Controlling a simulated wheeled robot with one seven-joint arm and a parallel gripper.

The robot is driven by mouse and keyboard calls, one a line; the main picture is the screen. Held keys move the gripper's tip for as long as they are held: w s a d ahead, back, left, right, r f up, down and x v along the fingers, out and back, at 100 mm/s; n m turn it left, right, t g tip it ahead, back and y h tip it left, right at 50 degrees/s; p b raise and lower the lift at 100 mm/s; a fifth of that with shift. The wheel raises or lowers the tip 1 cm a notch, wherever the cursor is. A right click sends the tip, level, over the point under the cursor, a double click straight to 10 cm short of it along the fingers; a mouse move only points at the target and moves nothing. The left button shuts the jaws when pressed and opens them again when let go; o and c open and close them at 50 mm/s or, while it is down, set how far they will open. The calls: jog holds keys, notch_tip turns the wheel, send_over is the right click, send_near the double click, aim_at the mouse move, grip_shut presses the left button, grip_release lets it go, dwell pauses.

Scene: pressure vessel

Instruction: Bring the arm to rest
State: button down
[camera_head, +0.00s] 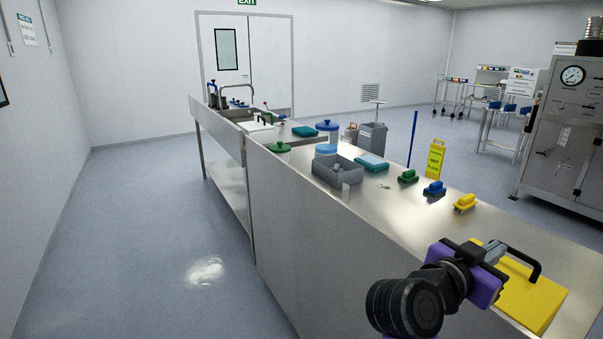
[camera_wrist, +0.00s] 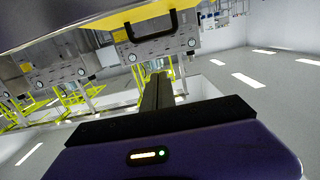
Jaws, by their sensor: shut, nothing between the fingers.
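My gripper (camera_head: 492,252) is at the lower right of the head view, above the near end of the long steel bench (camera_head: 330,250). In the wrist view my gripper (camera_wrist: 158,88) shows its two dark fingers pressed together, with nothing between them. In the head view a yellow flat item with a black handle (camera_head: 535,300) lies on the bench just right of and behind the gripper, partly hidden by it. A black handle with yellow around it also shows at the top of the wrist view (camera_wrist: 150,22). I cannot tell whether the gripper touches anything.
Green (camera_head: 408,176), blue (camera_head: 434,189) and yellow (camera_head: 465,202) brushes stand along the bench's right side. A grey bin (camera_head: 338,172) sits farther back. A steel machine with a gauge (camera_head: 570,130) stands at the right. The floor left of the bench is clear.

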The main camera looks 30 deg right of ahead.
jog(key=w+a+r+n+t+y, duration=0.1)
jog(key=w+a+n+t, duration=0.4)
jog(key=w+n+t, duration=0.45)
jog(key=s+a+f+n+t+y, duration=0.1)
jog(key=a+f+n+t+y, duration=0.35)
jog(key=a, duration=0.25)
jog(key=s+a+f+n+t+y, duration=0.1)
jog(key=a+f+n+t+y, duration=0.2)
jog(key=a+f+y, duration=0.35)
jog(key=s+a+f+g+y, duration=0.1)
jog(key=s+a, duration=0.3)
jog(key=s, duration=0.5)
jog(key=s+a+f+g+y, duration=0.1)
jog(key=s+a+f, duration=0.3)
jog(key=s, duration=0.5)
jog(key=s+a+f+y, duration=0.3)
jog(key=s+a, duration=0.2)
jog(key=s, duration=0.4)
jog(key=shift+s+n+g, duration=0.4)
